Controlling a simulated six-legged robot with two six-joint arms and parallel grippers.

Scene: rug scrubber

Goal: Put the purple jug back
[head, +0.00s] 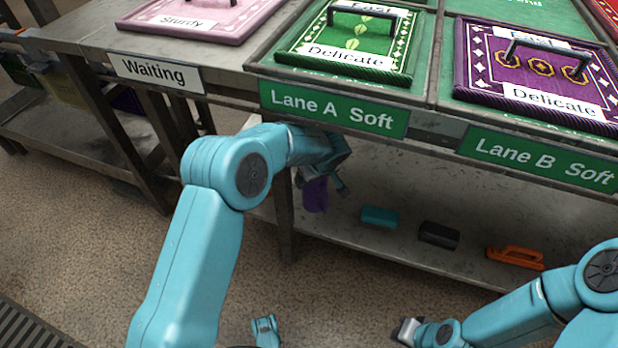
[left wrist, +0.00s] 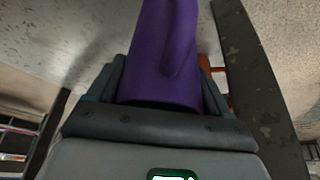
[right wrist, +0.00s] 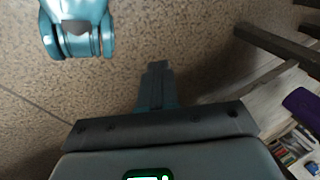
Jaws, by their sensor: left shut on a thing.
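The purple jug (head: 315,195) is held in my left gripper (head: 322,180), just in front of the lower shelf under the Lane A Soft sign. In the left wrist view the purple jug (left wrist: 165,55) fills the space between the fingers, which are shut on it. Its far end is cut off by the top of that view. My right gripper (head: 405,331) is low over the floor, away from the jug. In the right wrist view its fingers (right wrist: 155,85) look closed together with nothing between them.
On the lower shelf (head: 345,235) stand a teal block (head: 380,217), a dark block (head: 438,234) and an orange brush-like tool (head: 515,257). A table leg (head: 284,210) is close to the jug. Rugs with handles, green (head: 395,50) and purple (head: 535,85), lie on the table above.

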